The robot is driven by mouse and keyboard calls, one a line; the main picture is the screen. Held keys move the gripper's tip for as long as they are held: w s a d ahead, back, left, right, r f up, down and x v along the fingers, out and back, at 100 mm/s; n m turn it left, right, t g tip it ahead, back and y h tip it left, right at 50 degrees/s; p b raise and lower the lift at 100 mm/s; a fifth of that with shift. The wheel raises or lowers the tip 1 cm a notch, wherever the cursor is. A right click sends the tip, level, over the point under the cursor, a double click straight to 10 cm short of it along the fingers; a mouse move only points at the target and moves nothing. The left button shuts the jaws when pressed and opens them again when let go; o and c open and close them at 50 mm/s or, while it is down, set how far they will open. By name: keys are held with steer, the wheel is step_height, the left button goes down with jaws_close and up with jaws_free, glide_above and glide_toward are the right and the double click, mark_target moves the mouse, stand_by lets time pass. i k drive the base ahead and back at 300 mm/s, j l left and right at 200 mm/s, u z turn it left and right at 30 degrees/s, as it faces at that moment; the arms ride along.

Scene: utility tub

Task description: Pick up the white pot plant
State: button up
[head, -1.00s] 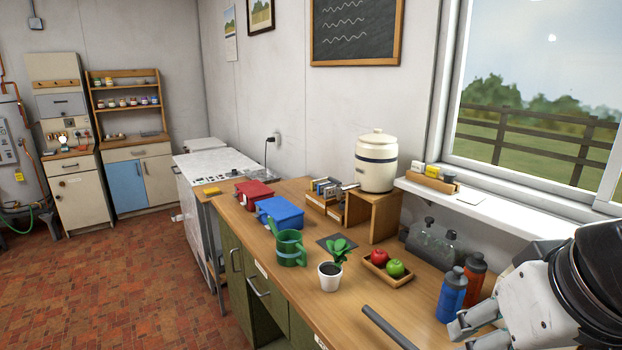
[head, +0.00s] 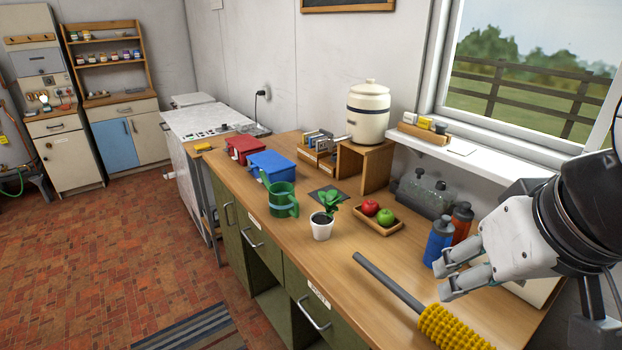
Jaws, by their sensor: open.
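The white pot plant (head: 321,228) is a small white pot with dark soil and green leaves. It stands upright on the wooden worktop, near its front edge, in the middle of the head view. My gripper (head: 441,276) is at the right of the view, open and empty. It is above the worktop, to the right of the plant and apart from it.
A green watering can (head: 280,199) stands left of the plant. A wooden tray (head: 394,227) with a red and a green apple is to its right. Blue (head: 438,243) and orange (head: 461,222) bottles stand by my gripper. A grey-handled yellow roller (head: 455,328) lies in front.

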mark_target(321, 223)
steer(key=k+j, duration=0.1)
steer(key=j, duration=0.3)
steer(key=j+z, duration=0.1)
steer(key=j, duration=0.25)
steer(key=k+j+z, duration=0.1)
steer(key=j, duration=0.25)
steer(key=i+j+z, duration=0.1)
steer(key=j+z, duration=0.35)
steer(key=j, duration=1)
steer(key=i+j+z, duration=0.15)
steer(key=i+j, duration=0.15)
steer(key=i+j+z, duration=0.2)
steer(key=j, duration=0.25)
steer(key=i+z, duration=0.15)
steer(key=i, duration=0.4)
